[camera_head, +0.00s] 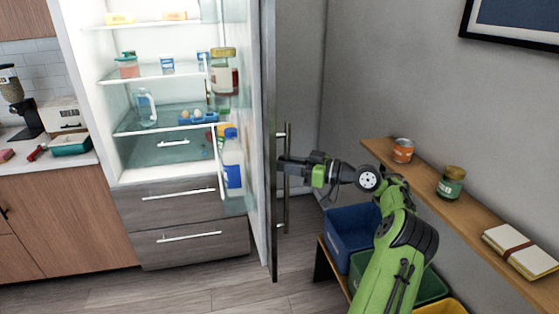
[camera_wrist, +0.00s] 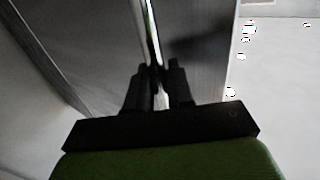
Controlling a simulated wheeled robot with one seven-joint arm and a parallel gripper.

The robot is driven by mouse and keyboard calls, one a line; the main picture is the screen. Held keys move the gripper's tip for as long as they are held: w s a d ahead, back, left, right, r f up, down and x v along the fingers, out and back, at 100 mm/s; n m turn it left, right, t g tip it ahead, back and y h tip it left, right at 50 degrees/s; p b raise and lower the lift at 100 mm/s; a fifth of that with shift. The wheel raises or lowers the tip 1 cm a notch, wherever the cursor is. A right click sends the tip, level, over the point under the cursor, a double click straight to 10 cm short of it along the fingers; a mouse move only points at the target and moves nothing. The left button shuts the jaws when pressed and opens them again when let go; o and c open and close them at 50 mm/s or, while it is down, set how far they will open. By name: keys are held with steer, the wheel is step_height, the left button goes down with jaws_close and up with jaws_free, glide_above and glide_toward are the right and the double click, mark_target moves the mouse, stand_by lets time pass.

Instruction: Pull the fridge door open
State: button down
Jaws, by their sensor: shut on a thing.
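The fridge (camera_head: 160,120) stands open in the head view, with its lit shelves showing. Its door (camera_head: 269,110) is swung wide, seen nearly edge-on, with filled racks on its inner side. The long vertical metal handle (camera_head: 287,207) is on the door's outer face, to the right. In the wrist view, the two dark fingers of my gripper (camera_wrist: 159,82) are closed around the handle bar (camera_wrist: 151,30). The far side of the grip is hidden in the head view.
A wooden wall shelf (camera_head: 470,218) at right holds an orange can (camera_head: 403,150), a green jar (camera_head: 451,182) and a notebook (camera_head: 521,249). Below it, a blue bin (camera_head: 350,230) and other bins stand close to my arm. Two drawers (camera_head: 185,235) are under the fridge opening. The floor in front is clear.

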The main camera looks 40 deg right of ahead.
steer(key=shift+s+d, duration=0.1)
steer(key=shift+d, duration=0.05)
stand_by(0.3)
steer(key=c, duration=1.2)
jaws_free()
steer(key=shift+o, duration=0.2)
steer(key=p+v, duration=0.6)
steer(key=v, duration=0.9)
steer(key=shift+s+d, duration=0.3)
